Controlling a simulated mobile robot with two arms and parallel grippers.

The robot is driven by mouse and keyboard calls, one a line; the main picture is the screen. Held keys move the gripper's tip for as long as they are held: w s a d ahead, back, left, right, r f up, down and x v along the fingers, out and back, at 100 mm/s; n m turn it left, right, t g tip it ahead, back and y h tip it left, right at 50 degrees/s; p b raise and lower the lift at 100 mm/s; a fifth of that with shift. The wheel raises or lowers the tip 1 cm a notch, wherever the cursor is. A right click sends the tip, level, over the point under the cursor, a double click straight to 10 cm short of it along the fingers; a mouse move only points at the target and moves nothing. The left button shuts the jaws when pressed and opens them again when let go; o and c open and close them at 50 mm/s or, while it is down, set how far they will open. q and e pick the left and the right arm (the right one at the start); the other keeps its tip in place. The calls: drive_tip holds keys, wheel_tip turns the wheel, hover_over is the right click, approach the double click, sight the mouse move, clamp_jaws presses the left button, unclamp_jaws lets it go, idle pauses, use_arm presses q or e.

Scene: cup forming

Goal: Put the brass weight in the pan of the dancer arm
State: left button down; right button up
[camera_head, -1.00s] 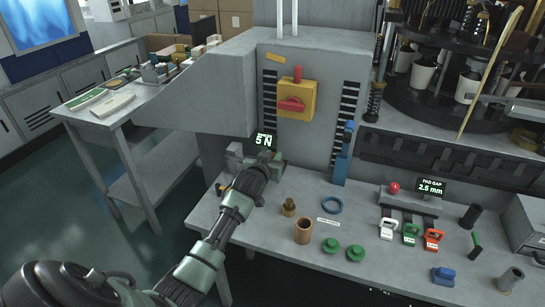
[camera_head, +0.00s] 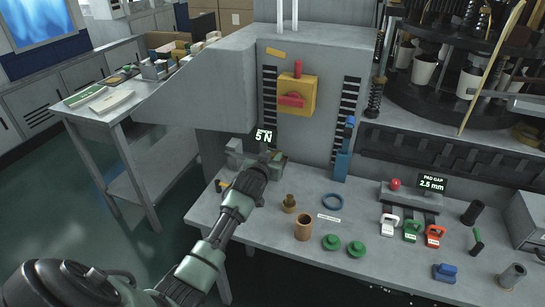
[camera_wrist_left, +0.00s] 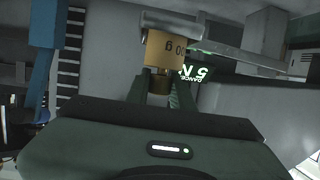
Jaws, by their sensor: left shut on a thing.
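My left gripper (camera_head: 266,160) is at the grey dancer unit with the green "5 N" display (camera_head: 264,137), on the left of the bench. In the left wrist view, which is upside down, its fingers (camera_wrist_left: 160,88) are shut on the knob of a brass weight (camera_wrist_left: 165,48). Part of the marking, "00 g", shows. A grey round pan (camera_wrist_left: 172,22) lies directly at the weight's base; I cannot tell whether they touch. A thin grey arm (camera_wrist_left: 240,58) runs beside it. In the head view my gripper hides the held weight. My right gripper is not in view.
A blue post (camera_head: 342,165) rises behind. White, green and red clips (camera_head: 411,232) are farther right.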

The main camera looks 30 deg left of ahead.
use_arm(q)
drive_tip(key=shift+f, duration=0.2)
idle(0.6)
drive_tip(key=c, duration=0.7)
unclamp_jaws()
drive_tip(key=shift+f, duration=0.1)
drive_tip(key=shift+o, duration=0.2)
wheel_tip(320, 180, up, 8)
drive_tip(key=p, duration=0.7)
drive_tip(key=shift+p, duration=0.4)
